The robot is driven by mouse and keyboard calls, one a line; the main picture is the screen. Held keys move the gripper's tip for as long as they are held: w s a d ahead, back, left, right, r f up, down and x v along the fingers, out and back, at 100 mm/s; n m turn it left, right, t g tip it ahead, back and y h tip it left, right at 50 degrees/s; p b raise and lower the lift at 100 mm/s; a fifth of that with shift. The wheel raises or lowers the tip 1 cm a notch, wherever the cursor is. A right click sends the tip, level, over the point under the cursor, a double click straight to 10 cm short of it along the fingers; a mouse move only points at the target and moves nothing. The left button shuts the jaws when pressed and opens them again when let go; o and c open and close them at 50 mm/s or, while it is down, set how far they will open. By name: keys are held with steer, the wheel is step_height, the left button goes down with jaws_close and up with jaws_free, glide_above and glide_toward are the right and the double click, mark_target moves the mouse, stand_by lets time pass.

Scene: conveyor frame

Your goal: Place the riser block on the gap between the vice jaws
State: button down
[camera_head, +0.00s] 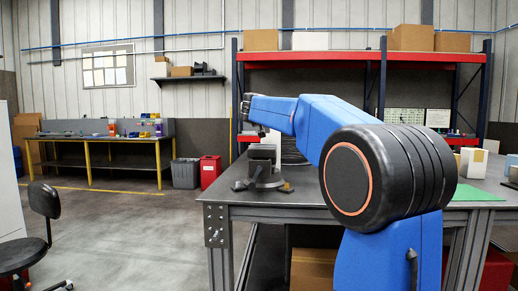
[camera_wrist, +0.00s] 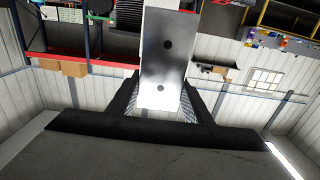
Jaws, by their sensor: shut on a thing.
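The riser block (camera_wrist: 166,62) is a silver-grey metal block with two dark holes in its face. In the wrist view my gripper (camera_wrist: 162,92) is shut on it, with a dark finger on each side. The vice (camera_head: 263,172) is dark grey and stands near the left end of the workbench in the head view. The end of my blue arm is above and slightly left of it. In the head view my fingers and the block cannot be made out clearly. The gap between the jaws cannot be made out.
The grey workbench (camera_head: 285,198) has a green mat (camera_head: 478,193) and several small boxes (camera_head: 472,162) at its right. A red-beamed rack (camera_head: 340,56) with cartons stands behind. A black chair (camera_head: 44,200) is on the floor at left. My arm hides the bench's middle.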

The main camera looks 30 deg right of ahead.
steer(key=shift+f, duration=4.6)
steer(key=c, duration=0.9)
jaws_free()
steer(key=shift+f, duration=0.15)
steer(key=v, duration=1.2)
steer(key=shift+a, duration=0.1)
